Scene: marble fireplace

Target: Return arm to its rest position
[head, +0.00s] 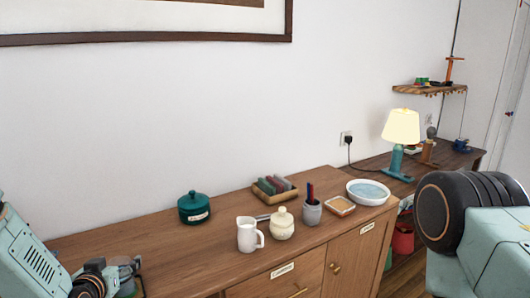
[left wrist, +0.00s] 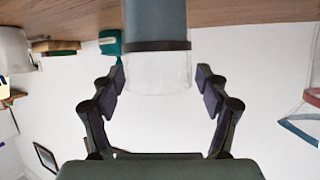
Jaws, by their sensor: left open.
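My left arm (head: 30,250) comes in at the lower left of the head view, low over the near left end of the wooden sideboard (head: 165,245). In the left wrist view my left gripper (left wrist: 160,82) is open, its dark fingers spread apart. A blue-grey cylinder with a dark band and a clear end (left wrist: 157,28) stands upside down in that picture, between and beyond the fingers. I see a gap on each side of it. In the head view its place is partly hidden by my arm. My right arm (head: 490,245) shows at the lower right; its gripper is out of view.
On the sideboard are a teal lidded pot (head: 194,208), a white pitcher (head: 249,235), a cream jar (head: 282,223), a grey cup (head: 312,212), a wooden rack (head: 275,188) and a white bowl (head: 368,192). A lamp (head: 401,130) stands farther right.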

